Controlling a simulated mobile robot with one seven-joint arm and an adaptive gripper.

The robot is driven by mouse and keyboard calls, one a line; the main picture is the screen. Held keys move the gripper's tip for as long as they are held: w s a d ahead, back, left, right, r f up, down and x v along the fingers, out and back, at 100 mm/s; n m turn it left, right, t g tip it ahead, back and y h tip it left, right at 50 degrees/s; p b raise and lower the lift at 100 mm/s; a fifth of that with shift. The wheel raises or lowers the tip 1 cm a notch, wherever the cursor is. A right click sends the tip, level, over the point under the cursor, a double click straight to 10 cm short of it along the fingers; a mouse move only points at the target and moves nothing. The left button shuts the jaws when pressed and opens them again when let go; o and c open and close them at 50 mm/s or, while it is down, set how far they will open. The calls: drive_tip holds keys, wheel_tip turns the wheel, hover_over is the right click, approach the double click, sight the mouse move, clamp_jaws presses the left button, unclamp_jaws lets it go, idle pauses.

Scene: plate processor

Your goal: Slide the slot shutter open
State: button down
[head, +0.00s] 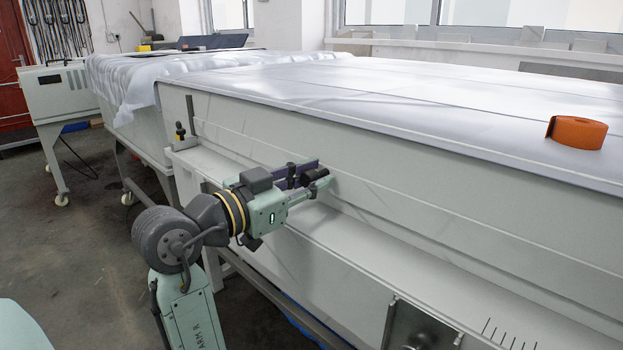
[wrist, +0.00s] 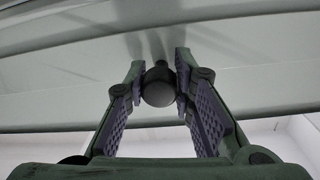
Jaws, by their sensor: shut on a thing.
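In the wrist view a round black knob (wrist: 159,87) on a short stem sits between the fingers of my gripper (wrist: 158,66). The fingers are shut on it, one at each side. The knob stands out from a long pale front panel (wrist: 75,55), which seems to be the slot shutter. In the head view my gripper (head: 322,171) reaches the front face of the machine (head: 430,217), and its fingers hide the knob. I cannot make out the slot or tell how far the shutter stands open.
A ledge (head: 300,237) runs along the front below my gripper. A metal plate (head: 415,325) and dark scale marks are at the lower right. A small fitting with a black knob (head: 181,132) stands at the left end. Orange tape (head: 577,132) lies on top.

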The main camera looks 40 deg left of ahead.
wheel_tip(320, 180, up, 5)
drive_tip(key=p, duration=0.2)
drive_tip(key=shift+f+p, duration=0.2)
drive_tip(key=shift+p, duration=0.15)
drive_tip(key=shift+f, duration=0.1)
drive_tip(key=c, duration=1.3)
unclamp_jaws()
drive_tip(key=shift+f, duration=0.1)
drive_tip(key=s, duration=0.4)
drive_tip(key=s+a, duration=0.1)
drive_tip(key=s, duration=0.7)
drive_tip(key=shift+a, duration=0.25)
drive_tip(key=shift+w, duration=0.1)
